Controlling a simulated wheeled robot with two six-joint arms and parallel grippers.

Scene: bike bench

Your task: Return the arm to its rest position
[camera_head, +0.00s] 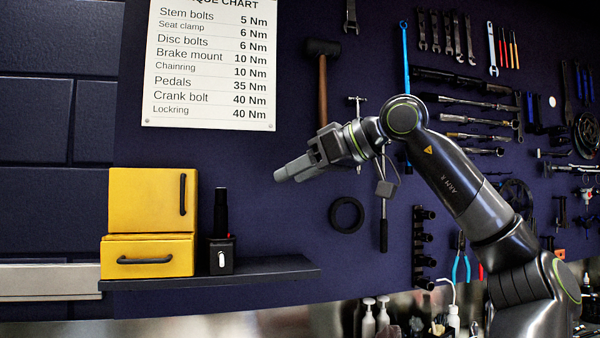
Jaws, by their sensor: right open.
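My right arm comes in from the lower right, bends at an elbow joint and reaches left. Its right gripper (292,171) is in the air before the dark blue tool wall (300,225), pointing left. The gripper is open, with nothing seen in it, and is apart from the shelf and its things. The gap between the fingers is hard to make out from this side. My left gripper is not in view.
A dark shelf (285,272) at the left carries two yellow boxes (140,200) with black handles and a small black device (221,254). A torque chart (210,65) hangs above. Several tools hang behind my arm. Bottles (368,320) stand below.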

